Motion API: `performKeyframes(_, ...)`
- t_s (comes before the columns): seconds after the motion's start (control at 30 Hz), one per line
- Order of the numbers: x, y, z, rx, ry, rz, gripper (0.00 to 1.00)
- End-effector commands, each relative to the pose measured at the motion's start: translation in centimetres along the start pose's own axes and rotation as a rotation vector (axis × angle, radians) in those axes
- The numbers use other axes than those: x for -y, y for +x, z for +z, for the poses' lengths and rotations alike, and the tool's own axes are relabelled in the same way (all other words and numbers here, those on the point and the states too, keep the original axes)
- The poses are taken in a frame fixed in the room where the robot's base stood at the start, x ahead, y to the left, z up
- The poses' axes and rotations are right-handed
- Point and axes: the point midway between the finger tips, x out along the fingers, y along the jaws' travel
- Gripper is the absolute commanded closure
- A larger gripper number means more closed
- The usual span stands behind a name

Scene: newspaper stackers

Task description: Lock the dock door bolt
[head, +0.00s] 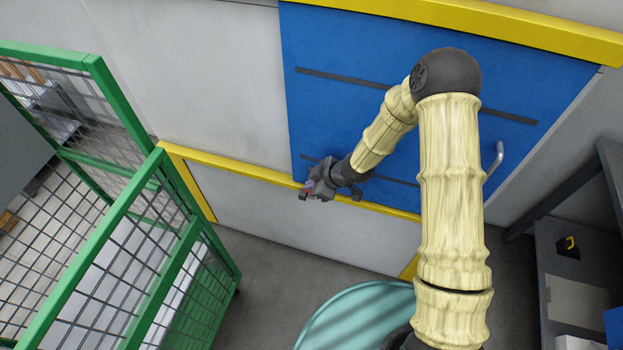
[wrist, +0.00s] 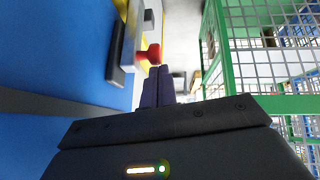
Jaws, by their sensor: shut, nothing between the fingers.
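The blue dock door (head: 340,110) with dark horizontal strips fills the upper middle of the head view. In the wrist view the door (wrist: 60,50) is at the left. A bolt with a red knob (wrist: 150,53) and a grey metal plate (wrist: 130,38) sits at the door's edge. My gripper (wrist: 158,72) is shut and empty, its fingertips right by the red knob; I cannot tell whether they touch it. In the head view my gripper (head: 309,192) is at the door's lower left corner and mostly hides the bolt.
A green mesh cage (head: 150,225) stands at the left, and its mesh shows at the right of the wrist view. A yellow rail (head: 240,165) runs along the wall. A dark shelf (head: 560,270) stands at the right. A metal handle (head: 497,160) is on the door's right.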

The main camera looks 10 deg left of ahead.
Motion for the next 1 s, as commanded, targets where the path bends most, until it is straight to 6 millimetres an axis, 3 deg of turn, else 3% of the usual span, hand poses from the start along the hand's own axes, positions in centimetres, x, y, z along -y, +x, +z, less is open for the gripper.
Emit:
performKeyframes(0.2,-0.5,-3.1,-3.0,-0.01,-0.004,0.01,1.0)
performKeyframes(0.63,-0.5,-10.7,-2.7,-0.013,-0.003,0.013,1.0)
performKeyframes(0.8,-0.4,-12.2,-2.7,-0.013,-0.006,0.01,1.0)
performKeyframes(1.0,-0.3,-12.5,-2.7,-0.013,-0.006,0.009,1.0)
